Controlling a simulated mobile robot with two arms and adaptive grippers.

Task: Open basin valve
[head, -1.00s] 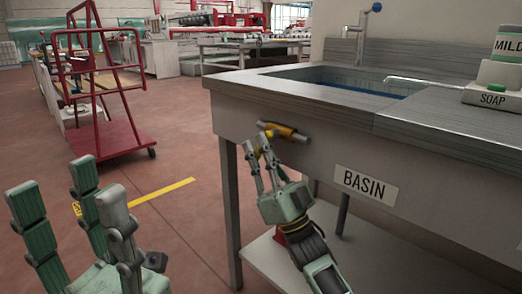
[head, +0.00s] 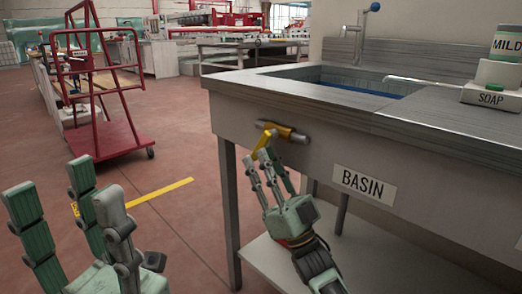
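The basin (head: 230,112) is a grey metal sink unit with a "BASIN" label (head: 363,185) on its front. Its valve is a short brassy-grey pipe (head: 294,135) on the front panel, with a yellow lever (head: 264,140) at its left end. The lever slants down and to the left, across the pipe. My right gripper (head: 263,163) is just below the lever, fingers extended and apart. Its fingertips are at or very near the lever's lower end; contact is unclear. My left gripper (head: 65,200) is open and empty at the lower left, away from the basin.
A tap with a blue knob (head: 375,7) stands behind the sink, which shows blue inside. A soap dispenser (head: 490,95) sits on the counter at right. A red cart (head: 120,140) stands at left. The floor between cart and basin is clear.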

